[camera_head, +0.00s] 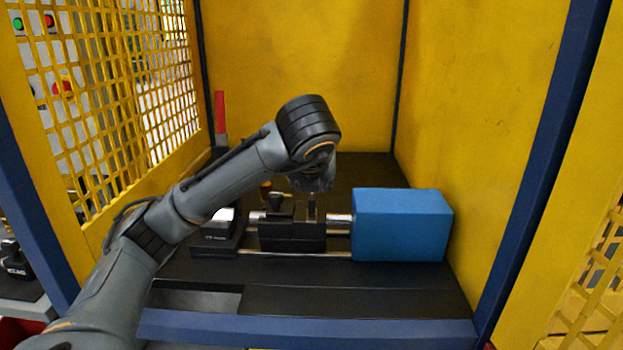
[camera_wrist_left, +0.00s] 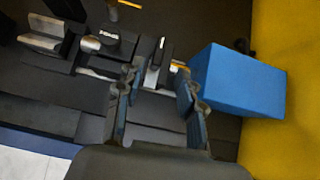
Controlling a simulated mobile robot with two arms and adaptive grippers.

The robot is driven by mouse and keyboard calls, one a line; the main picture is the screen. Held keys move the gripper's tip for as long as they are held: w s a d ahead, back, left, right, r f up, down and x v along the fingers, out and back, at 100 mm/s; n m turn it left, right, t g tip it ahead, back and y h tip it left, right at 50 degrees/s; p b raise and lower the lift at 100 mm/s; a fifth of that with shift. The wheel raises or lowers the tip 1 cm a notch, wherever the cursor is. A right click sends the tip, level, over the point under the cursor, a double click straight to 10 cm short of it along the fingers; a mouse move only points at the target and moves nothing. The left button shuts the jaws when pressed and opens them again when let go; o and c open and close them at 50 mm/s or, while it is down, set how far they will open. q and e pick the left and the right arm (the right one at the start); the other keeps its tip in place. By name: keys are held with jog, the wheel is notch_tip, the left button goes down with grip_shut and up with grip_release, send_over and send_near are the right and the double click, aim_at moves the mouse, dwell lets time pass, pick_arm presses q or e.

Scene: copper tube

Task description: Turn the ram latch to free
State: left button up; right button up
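A black clamp block (camera_head: 291,236) sits on metal rods in the machine, left of a blue box (camera_head: 403,225). It carries a black knob (camera_head: 275,201) and a small upright lever-like part (camera_head: 311,209). I cannot tell for sure which of these is the ram latch. My left gripper (camera_head: 312,186) is above the block, pointing down. In the wrist view my left gripper (camera_wrist_left: 160,90) has its fingers spread, with the upright part (camera_wrist_left: 157,62) showing between them; contact is unclear. The knob (camera_wrist_left: 113,40) lies left of the fingers. My right gripper is in neither view.
The blue box (camera_wrist_left: 240,82) stands close to the right finger. A black holder (camera_head: 215,235) is left of the block. A red-handled part (camera_head: 220,113) stands at the back left. Yellow walls (camera_head: 300,60) and a blue front rail (camera_head: 310,329) enclose the bay.

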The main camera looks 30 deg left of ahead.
pick_arm(q)
jog(key=shift+v, duration=1.25)
jog(key=shift+f, duration=0.1)
